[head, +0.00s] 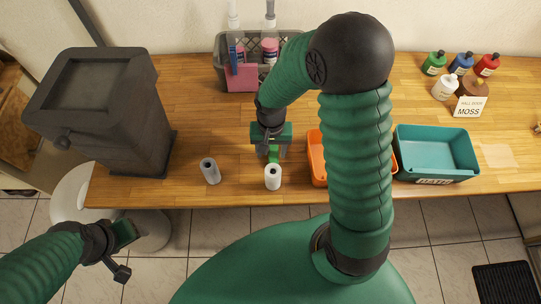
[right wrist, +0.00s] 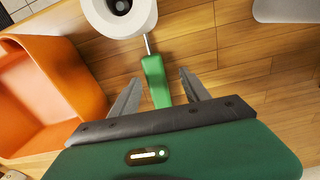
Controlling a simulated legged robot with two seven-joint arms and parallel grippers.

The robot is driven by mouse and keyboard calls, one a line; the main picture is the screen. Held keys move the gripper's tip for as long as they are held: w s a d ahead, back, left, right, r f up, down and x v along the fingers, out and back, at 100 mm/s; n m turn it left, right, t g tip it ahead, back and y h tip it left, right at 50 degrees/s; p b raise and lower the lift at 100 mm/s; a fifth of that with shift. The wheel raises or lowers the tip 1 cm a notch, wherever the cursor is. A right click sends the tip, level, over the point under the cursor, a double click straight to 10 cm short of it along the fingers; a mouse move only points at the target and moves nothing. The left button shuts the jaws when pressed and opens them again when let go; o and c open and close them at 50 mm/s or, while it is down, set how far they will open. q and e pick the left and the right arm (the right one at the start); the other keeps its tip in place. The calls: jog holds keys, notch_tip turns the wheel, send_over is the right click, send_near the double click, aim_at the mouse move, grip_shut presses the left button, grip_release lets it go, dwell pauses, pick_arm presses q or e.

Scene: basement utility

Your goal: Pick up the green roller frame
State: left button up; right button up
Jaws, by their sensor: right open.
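The green roller frame has a green handle (right wrist: 155,82), a thin metal rod and a white roller (right wrist: 120,14). In the head view its white roller (head: 272,178) is near the table's front edge, and a little of the green handle (head: 273,156) shows behind it. My right gripper (head: 271,150) is over the handle. In the right wrist view the fingers of the right gripper (right wrist: 161,84) are spread, one on each side of the handle, with gaps visible. My left gripper (head: 122,240) is at the lower left, off the table; its jaws are unclear.
A grey roller (head: 210,171) stands left of the white one. An orange tray (head: 316,160) is close on the right, partly behind my arm, with a teal bin (head: 435,152) beyond. A grey caddy (head: 222,66) and paint bottles (head: 461,64) are at the back.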

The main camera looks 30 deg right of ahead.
jog(key=shift+s+d+f, duration=0.1)
jog(key=shift+f, duration=0.55)
jog(key=shift+d+f, duration=0.2)
jog(key=shift+f, duration=0.05)
jog(key=shift+d+f, duration=0.15)
jog(key=shift+d, duration=0.25)
jog(key=c, duration=0.5)
jog(key=shift+a, duration=0.45)
grip_shut()
jog(key=shift+d, duration=0.1)
